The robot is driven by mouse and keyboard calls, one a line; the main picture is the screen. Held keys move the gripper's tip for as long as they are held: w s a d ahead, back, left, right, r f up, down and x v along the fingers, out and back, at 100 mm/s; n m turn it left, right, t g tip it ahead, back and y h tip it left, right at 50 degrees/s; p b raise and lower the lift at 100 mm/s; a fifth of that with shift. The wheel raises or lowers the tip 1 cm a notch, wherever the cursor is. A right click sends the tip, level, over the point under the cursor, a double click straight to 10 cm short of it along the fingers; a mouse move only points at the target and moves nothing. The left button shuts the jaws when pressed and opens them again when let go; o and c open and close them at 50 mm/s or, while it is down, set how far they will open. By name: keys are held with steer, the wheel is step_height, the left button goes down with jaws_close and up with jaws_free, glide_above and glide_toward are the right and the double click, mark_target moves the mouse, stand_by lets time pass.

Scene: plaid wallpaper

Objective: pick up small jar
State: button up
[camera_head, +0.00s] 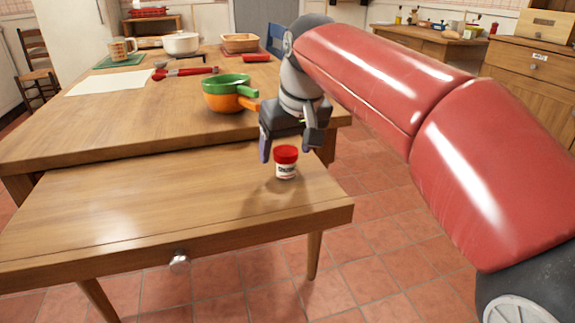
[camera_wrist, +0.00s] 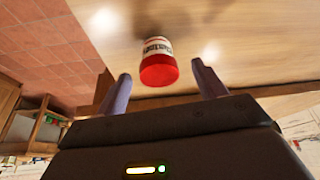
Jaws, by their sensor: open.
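A small jar (camera_head: 286,163) with a red lid and a white label with dark print stands upright on the near, lower wooden table, close to its right edge. In the wrist view the jar (camera_wrist: 158,62) shows just ahead of the fingertips, its red lid toward my gripper. My gripper (camera_head: 286,150) points down above and around the jar's lid in the head view. Its two fingers (camera_wrist: 161,82) are spread apart and empty, with the jar between their lines. I cannot tell whether a finger touches it.
Stacked green and orange pans (camera_head: 228,95) stand on the higher table behind. Red-handled tools (camera_head: 185,72), a white bowl (camera_head: 181,43) and a mug (camera_head: 122,48) lie farther back. The near table's left and middle are clear. Its right edge (camera_head: 335,212) drops to the tiled floor.

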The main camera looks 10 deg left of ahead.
steer(key=x, duration=0.3)
steer(key=shift+r, duration=0.1)
steer(key=c, duration=1.2)
steer(key=shift+o, duration=0.2)
steer(key=shift+r, duration=0.1)
